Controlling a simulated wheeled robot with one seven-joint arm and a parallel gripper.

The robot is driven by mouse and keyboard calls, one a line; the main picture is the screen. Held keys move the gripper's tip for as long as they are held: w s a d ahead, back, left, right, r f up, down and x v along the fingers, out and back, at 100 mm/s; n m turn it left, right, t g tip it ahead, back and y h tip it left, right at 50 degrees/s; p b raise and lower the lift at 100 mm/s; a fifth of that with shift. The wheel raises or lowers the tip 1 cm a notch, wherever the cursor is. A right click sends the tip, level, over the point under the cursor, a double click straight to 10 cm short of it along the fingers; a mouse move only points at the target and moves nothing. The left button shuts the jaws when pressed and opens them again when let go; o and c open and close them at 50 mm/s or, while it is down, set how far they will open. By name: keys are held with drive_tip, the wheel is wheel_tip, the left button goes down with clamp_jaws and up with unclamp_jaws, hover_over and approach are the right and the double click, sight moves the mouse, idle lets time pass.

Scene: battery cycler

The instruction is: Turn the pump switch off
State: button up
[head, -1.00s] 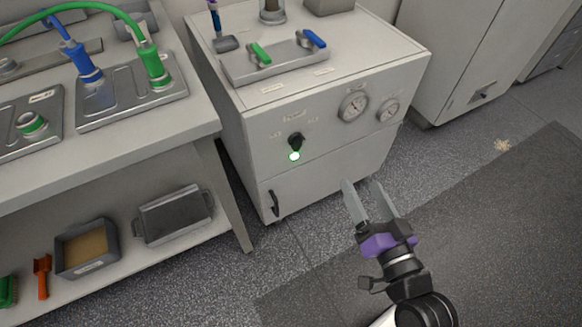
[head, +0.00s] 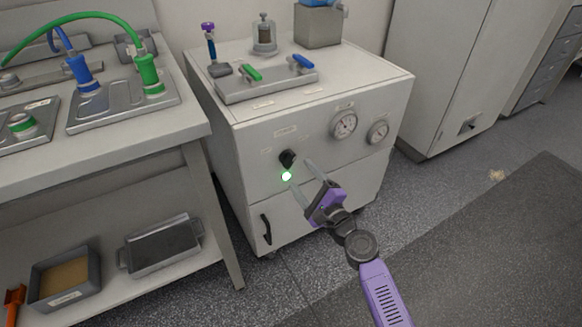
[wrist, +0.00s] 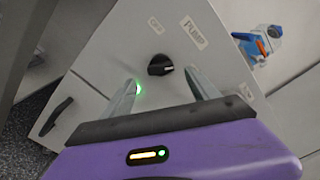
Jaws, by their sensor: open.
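The pump switch is a black rotary knob (head: 287,158) on the front of the white cabinet (head: 330,165). It also shows in the wrist view (wrist: 160,65), between labels reading "OFF" and "ON", near a "PUMP" label (wrist: 194,32). A green indicator light (head: 286,176) glows just below the knob. My purple gripper (head: 301,172) is open and empty, its fingers pointing at the panel close to the knob. In the wrist view the knob lies beyond and between the two fingertips (wrist: 160,83). I cannot tell whether either finger touches the panel.
Two gauges (head: 344,124) sit on the panel right of the knob. A tray with green and blue valve handles (head: 268,84) is on the cabinet top. A bench with hoses (head: 135,118) stands on the left.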

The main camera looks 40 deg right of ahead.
sight(291, 164)
drive_tip(key=x, duration=0.6)
drive_tip(key=shift+s, duration=0.1)
drive_tip(key=c, duration=1.4)
drive_tip(key=shift+o, duration=0.2)
drive_tip(key=shift+f+n, duration=0.1)
drive_tip(key=shift+n, duration=0.2)
drive_tip(key=n+b, duration=0.3)
drive_tip(key=n, duration=0.2)
drive_tip(key=shift+f+n, duration=0.1)
drive_tip(key=shift+n, duration=0.2)
drive_tip(key=n+b, duration=0.3)
drive_tip(key=n, duration=0.2)
drive_tip(key=shift+n, duration=0.3)
